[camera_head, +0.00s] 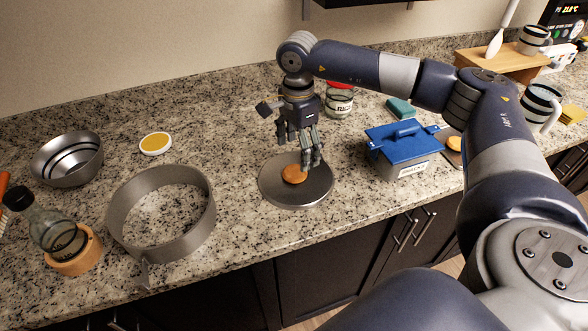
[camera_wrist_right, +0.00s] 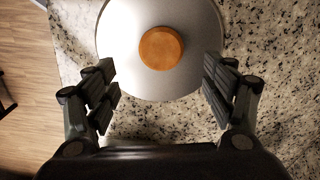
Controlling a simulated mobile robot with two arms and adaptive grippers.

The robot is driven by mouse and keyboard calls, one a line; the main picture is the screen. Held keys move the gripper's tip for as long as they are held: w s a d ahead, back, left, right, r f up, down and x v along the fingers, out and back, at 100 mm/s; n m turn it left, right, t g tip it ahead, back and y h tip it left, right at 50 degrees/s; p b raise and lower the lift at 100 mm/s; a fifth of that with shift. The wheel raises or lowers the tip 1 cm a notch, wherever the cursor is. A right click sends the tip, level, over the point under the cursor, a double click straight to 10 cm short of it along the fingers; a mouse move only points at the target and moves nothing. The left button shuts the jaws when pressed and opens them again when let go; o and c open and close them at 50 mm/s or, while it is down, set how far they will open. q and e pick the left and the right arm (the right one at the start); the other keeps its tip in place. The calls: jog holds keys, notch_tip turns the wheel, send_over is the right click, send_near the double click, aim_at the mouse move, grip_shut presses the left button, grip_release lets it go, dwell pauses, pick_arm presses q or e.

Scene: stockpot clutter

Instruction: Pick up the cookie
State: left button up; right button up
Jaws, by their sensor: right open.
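Another orange-brown round piece (camera_head: 454,143) shows at the right, partly hidden by my arm. My left gripper is not in view.
A blue-lidded box (camera_head: 403,150) stands right of the plate. A jar (camera_head: 339,100) and a teal sponge (camera_head: 400,107) stand behind. A large metal ring (camera_head: 208,215), a metal bowl (camera_head: 68,170) and a glass bottle (camera_head: 48,225) are at the left. The counter's front edge is near the plate.

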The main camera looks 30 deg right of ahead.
aim_at(296, 171)
jog(key=shift+f, duration=0.7)
notch_tip(296, 171, down, 5)
jog(key=p, duration=0.2)
jog(key=shift+w+a+p, duration=0.1)
jog(key=shift+a+p, duration=0.05)
jog(key=shift+p, duration=0.15)
jog(key=shift+c, duration=0.6)
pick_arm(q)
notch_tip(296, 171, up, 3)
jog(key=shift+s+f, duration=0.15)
pick_arm(e)
jog(key=c, duration=0.9)
